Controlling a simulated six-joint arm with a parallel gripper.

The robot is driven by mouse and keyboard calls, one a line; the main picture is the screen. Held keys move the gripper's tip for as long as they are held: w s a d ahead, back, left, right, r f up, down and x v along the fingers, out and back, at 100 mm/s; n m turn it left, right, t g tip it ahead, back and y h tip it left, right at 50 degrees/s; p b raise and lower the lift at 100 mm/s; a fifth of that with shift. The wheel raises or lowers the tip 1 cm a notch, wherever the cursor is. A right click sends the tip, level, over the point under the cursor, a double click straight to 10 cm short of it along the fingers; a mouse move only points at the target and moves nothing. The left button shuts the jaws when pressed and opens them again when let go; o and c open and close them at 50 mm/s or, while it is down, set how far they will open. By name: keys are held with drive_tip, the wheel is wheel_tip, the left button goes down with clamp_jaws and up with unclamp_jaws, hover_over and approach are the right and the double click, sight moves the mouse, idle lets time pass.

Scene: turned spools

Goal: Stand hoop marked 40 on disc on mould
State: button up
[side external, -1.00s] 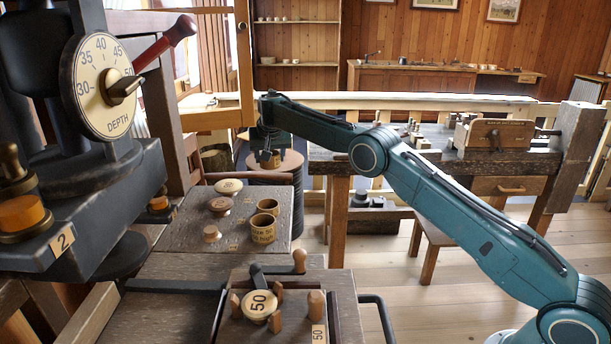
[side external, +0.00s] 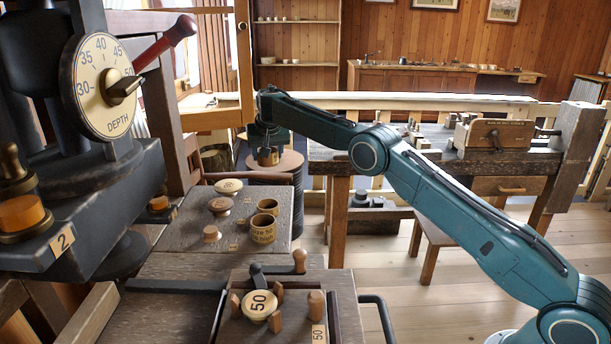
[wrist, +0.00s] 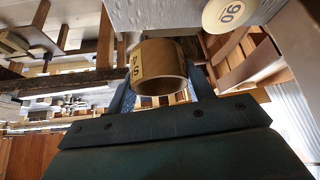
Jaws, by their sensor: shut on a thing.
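My gripper (side external: 268,150) is shut on a tan hoop, which shows in the side view (side external: 268,158) and in the wrist view (wrist: 160,68). The hoop is held between the two fingers, above and beyond the side table. A label with digits shows on its wall, but I cannot read it surely. The mould (side external: 237,325) is on the near bench, with several wooden pegs. No hoop stands on that disc.
The side table (side external: 180,235) holds two hoops (side external: 263,229), a cream-topped disc (side external: 228,186) and turned spools (side external: 221,205). A press with a depth dial (side external: 102,85) stands at left. A round dark stand (side external: 290,163) is below my gripper.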

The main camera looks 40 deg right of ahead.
drive_tip(key=s+a+r+n+y, duration=0.2)
drive_tip(key=s+a+r+n, duration=0.4)
drive_tip(key=a, duration=0.4)
drive_tip(key=s+a+r+n+y, duration=0.3)
drive_tip(key=s+a+r+n, duration=0.15)
drive_tip(key=a+r, duration=0.4)
drive_tip(key=s+a+r+n+g+y, duration=0.1)
drive_tip(key=s+a+n, duration=0.3)
drive_tip(key=s, duration=0.9)
drive_tip(key=s+a+r+n+g+y, duration=0.1)
drive_tip(key=s+a+r+n+y, duration=0.2)
drive_tip(key=s+a, duration=0.6)
drive_tip(key=s+n, duration=0.1)
drive_tip(key=s, duration=0.2)
drive_tip(key=shift+s, duration=0.4)
drive_tip(key=shift+f, duration=0.1)
wheel_tip(320, 180, down, 16)
drive_tip(key=shift+r, duration=0.2)
drive_tip(key=shift+f, duration=0.1)
drive_tip(key=shift+f, duration=2)
